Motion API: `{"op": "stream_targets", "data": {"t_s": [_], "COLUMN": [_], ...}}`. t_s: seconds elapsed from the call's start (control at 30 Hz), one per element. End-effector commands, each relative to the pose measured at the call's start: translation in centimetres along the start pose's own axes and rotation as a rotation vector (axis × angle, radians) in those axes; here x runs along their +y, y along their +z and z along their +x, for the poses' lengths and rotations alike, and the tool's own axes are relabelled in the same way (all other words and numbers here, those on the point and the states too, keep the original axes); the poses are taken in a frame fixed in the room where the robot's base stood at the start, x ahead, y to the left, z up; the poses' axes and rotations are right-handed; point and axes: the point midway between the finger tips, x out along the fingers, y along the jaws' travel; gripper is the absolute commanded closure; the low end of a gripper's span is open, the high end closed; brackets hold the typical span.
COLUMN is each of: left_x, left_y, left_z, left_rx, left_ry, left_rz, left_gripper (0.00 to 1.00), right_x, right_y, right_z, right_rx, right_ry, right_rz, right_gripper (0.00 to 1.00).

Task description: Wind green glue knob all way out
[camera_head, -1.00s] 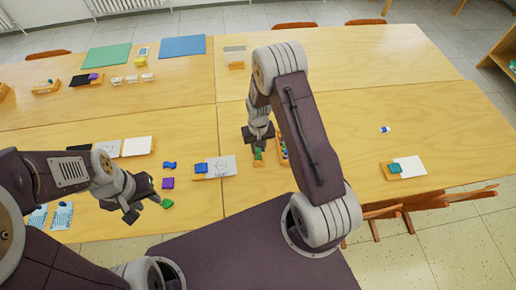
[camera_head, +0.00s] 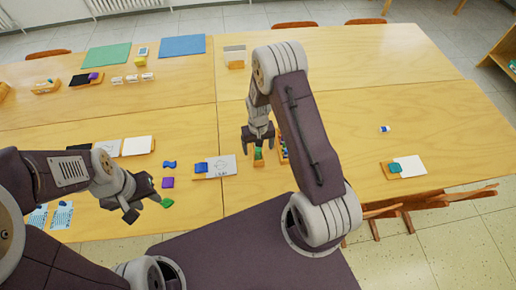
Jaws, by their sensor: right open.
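A small green knob (camera_head: 258,154) sits on an orange holder (camera_head: 259,163) near the front middle of the table. My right gripper (camera_head: 258,145) is open, pointing down, with its fingers spread just above or around the knob's top. I cannot tell whether they touch it. My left gripper (camera_head: 146,204) is at the front left, over the table edge, with its fingers apart and nothing seen between them. A green piece (camera_head: 167,202) lies just right of it.
Beside the holder is an orange tray of small items (camera_head: 283,148), partly hidden by my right arm. The table's right half is mostly clear.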

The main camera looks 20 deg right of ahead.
Motion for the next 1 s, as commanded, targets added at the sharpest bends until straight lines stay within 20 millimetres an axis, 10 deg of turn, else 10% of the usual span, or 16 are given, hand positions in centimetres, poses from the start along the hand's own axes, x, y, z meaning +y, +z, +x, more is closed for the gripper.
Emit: {"op": "stream_targets", "data": {"t_s": [0.17,0.6,1.0], "left_x": [0.00,0.01,0.02], "left_y": [-0.01,-0.07,-0.08], "left_z": [-0.12,-0.68,-0.75], "left_rx": [0.000,0.000,0.000], "left_ry": [0.000,0.000,0.000], "left_rz": [0.000,0.000,0.000], "left_gripper": [0.64,0.64,0.64], "right_x": [0.00,0.00,0.00], "right_y": [0.00,-0.02,0.01], "right_z": [-0.05,-0.03,-0.01], "right_rx": [0.000,0.001,0.000], "right_ry": [0.000,0.000,0.000], "right_rz": [-0.079,-0.969,-1.002], "right_gripper": [0.18,0.18,0.18]}}
